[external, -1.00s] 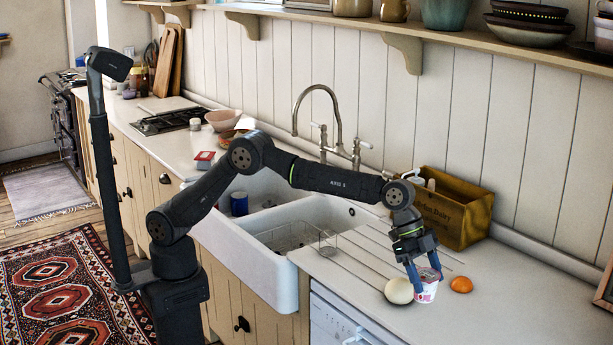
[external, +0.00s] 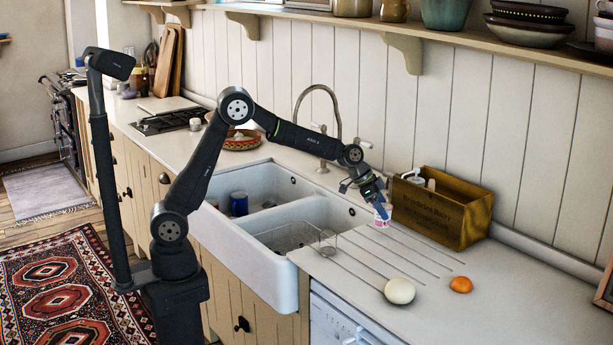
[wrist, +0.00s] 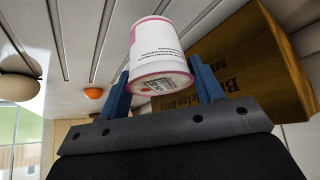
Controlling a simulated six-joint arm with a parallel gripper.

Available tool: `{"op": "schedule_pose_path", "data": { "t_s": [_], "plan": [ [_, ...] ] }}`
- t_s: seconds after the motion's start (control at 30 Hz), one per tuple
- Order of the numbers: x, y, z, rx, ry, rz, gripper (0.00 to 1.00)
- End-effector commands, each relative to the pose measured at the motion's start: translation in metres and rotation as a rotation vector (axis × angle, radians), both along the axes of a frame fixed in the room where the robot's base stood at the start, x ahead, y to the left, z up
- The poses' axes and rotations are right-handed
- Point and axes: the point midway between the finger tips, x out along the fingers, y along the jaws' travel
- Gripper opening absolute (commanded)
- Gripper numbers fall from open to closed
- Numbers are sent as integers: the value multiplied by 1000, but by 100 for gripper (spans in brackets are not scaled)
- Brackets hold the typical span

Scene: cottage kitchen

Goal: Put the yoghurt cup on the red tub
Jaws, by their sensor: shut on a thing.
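The yoghurt cup (external: 382,215), white with pink bands, is held between the blue fingers of my gripper (external: 378,200), in the air above the ribbed drainboard, just left of the wooden crate. In the wrist view the cup (wrist: 155,45) sits between the two fingers (wrist: 163,80), its printed end towards the camera, tilted in the picture. The red tub cannot be made out now; my arm link covers the counter spot left of the sink where a small red-and-white container showed earlier.
A wooden crate (external: 465,212) with a bottle in it stands by the wall. A white round object (external: 400,291) and an orange one (external: 461,284) lie on the worktop. The double sink (external: 235,245) holds a blue can (external: 239,203); a patterned bowl (external: 241,141) and tap (external: 337,125) stand behind.

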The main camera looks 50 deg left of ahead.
Motion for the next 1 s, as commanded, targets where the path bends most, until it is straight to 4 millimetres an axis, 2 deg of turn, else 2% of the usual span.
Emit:
{"op": "schedule_pose_path", "data": {
  "t_s": [0.03, 0.1, 0.3, 0.57, 0.77, 1.0],
  "plan": [
    [4, 31, -3, 1, 0, 47, 34],
    [6, 69, -7, 3, -1, 105, 34],
    [3, 178, -18, 8, 0, 284, 34],
    [-10, 310, -18, 12, 2, 517, 34],
    [-18, 409, -3, 9, 5, 699, 34],
    [-33, 524, 27, 5, 9, 915, 34]
  ]
}}
